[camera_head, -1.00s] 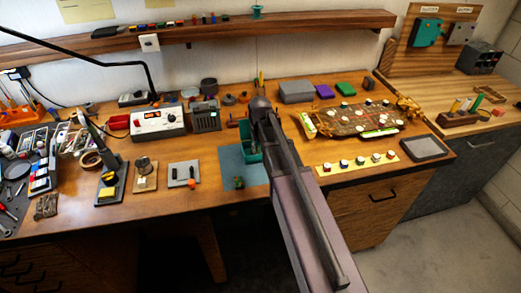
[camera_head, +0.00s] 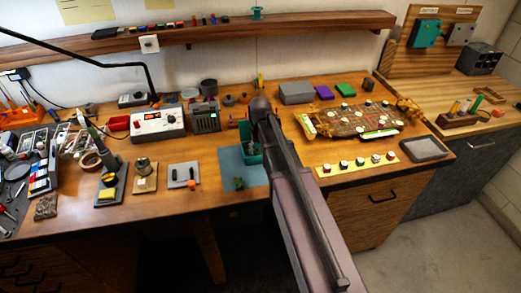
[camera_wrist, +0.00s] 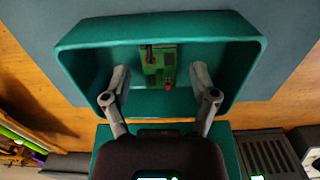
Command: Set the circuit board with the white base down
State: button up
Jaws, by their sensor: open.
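A small green circuit board (camera_wrist: 152,73) with a dark part and a red part lies inside a teal bin (camera_wrist: 250,62) in the wrist view. I cannot make out a white base on it. My gripper (camera_wrist: 160,78) is open, with one finger on each side of the board and a gap on both sides. I cannot tell the height of the fingertips above the bin floor. In the head view the teal bin (camera_head: 243,158) stands on a blue mat, partly hidden by my arm, and the board inside is hidden.
The blue mat (camera_head: 230,167) has a small green item (camera_head: 239,184) near its front edge. A yellow strip with several colored pieces (camera_head: 352,164) lies to the right. A grey tray (camera_head: 426,148) is at the right table edge. A power supply (camera_head: 157,123) stands at the left.

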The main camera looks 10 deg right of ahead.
notch_tip(320, 180, up, 12)
jog(key=p, duration=1.1)
jog(key=shift+p, duration=0.4)
dwell(0.3)
jog(key=s, duration=1.6)
jog(key=shift+s, duration=0.15)
jog(key=shift+d, duration=0.1)
